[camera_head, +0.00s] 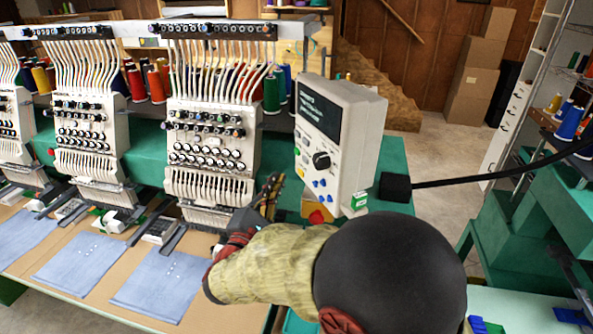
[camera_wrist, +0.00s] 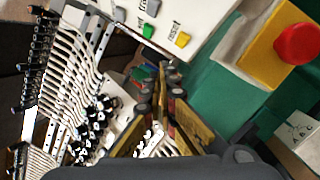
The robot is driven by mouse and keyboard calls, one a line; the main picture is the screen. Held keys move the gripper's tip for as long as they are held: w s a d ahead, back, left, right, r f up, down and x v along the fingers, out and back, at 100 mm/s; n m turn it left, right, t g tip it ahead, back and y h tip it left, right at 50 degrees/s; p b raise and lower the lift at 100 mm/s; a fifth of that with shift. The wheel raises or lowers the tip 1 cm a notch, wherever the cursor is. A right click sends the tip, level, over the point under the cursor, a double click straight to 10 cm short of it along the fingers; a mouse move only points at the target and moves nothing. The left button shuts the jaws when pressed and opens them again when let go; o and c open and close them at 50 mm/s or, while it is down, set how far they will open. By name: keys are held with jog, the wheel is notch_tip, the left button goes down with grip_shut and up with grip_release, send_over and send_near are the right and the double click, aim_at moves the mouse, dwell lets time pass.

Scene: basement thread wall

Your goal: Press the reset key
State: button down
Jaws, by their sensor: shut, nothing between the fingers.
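The reset key (camera_wrist: 183,39) is a small yellow key beside the printed word "reset" on the white control panel, near the top middle of the wrist view. In the head view the control panel (camera_head: 352,150) stands upright with a dark screen, a black knob and blue keys; I cannot make out the reset key there. My gripper (camera_head: 271,190) is just left of the panel's lower part. In the wrist view my gripper (camera_wrist: 168,75) is shut and empty, its tips below the reset key in the picture. I cannot tell the exact gap.
A red button (camera_wrist: 296,44) on a yellow box (camera_wrist: 262,45) is close to the panel. Embroidery heads (camera_head: 212,130) with threads and needles stand left of my gripper. Denim pieces (camera_head: 162,285) lie on the table.

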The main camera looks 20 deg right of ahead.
aim_at(296, 163)
jog(key=shift+d+f, duration=0.1)
jog(key=shift+d, duration=1.05)
jog(key=shift+d+b, duration=0.1)
jog(key=shift+b, duration=0.2)
dwell(0.4)
jog(key=shift+d, duration=0.4)
jog(key=shift+d+b, duration=0.4)
jog(key=shift+d, duration=0.05)
dwell(0.7)
jog(key=shift+a, duration=0.15)
jog(key=shift+a+b, duration=0.3)
jog(key=shift+a, duration=0.45)
jog(key=shift+s+a+b, duration=0.2)
jog(key=shift+a+b, duration=0.3)
jog(key=shift+a, duration=2)
